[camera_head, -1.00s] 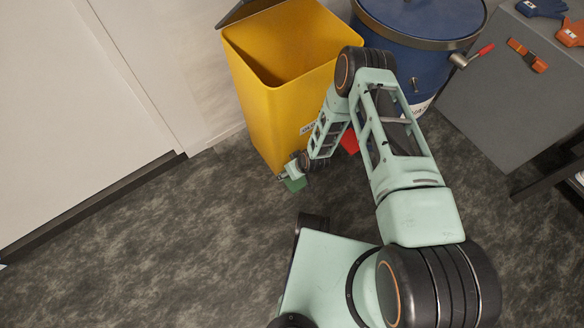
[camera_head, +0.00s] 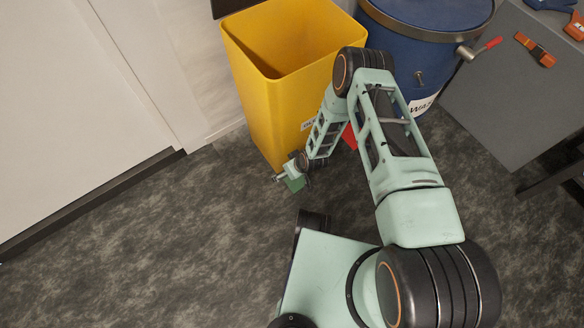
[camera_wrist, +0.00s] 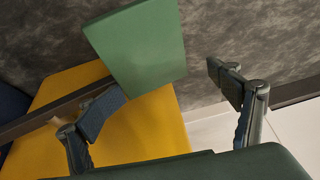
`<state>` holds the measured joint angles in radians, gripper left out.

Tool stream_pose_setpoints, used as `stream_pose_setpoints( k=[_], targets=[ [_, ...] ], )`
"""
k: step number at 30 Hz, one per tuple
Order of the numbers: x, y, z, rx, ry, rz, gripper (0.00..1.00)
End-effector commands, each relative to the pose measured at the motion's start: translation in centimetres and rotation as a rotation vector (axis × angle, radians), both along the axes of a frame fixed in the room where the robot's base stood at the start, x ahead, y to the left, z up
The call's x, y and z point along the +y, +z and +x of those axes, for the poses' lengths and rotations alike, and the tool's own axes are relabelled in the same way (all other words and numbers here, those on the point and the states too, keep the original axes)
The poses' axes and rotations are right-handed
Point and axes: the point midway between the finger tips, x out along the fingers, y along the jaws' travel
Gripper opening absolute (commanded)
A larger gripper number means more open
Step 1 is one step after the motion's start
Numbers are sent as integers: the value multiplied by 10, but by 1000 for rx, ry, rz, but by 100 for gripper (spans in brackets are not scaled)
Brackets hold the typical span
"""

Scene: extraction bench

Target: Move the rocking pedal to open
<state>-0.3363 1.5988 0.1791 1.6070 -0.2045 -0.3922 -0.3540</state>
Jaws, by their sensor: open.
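The green pedal plate (camera_head: 294,184) sits low at the front foot of the yellow bin (camera_head: 262,105). In the wrist view, the green plate (camera_wrist: 140,50) is large and lies close to the left finger. My gripper (camera_head: 281,177) is down beside the plate near the floor. In the wrist view, my gripper (camera_wrist: 164,94) has its two fingers wide apart with nothing clasped between them. I cannot tell whether the left finger touches the plate. A red piece (camera_head: 349,137) shows partly behind my arm. The bin's dark lid (camera_head: 232,7) is raised behind its open mouth, partly cut off by the frame.
A blue drum (camera_head: 405,55) with a clamped rim stands right of the bin. A grey bench (camera_head: 490,105) holding an orange tool (camera_head: 534,49) is farther right. A white wall (camera_head: 70,110) stands at left. The dark floor (camera_head: 140,250) in front is clear.

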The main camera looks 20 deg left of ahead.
Motion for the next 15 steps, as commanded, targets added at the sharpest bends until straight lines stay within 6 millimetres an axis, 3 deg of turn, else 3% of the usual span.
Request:
stream_pose_setpoints(
  k=[1,15],
  targets=[
    [-1,-4,-15,29,5,-6,75],
    [-6,-3,-14,30,-3,-13,75]
  ],
)
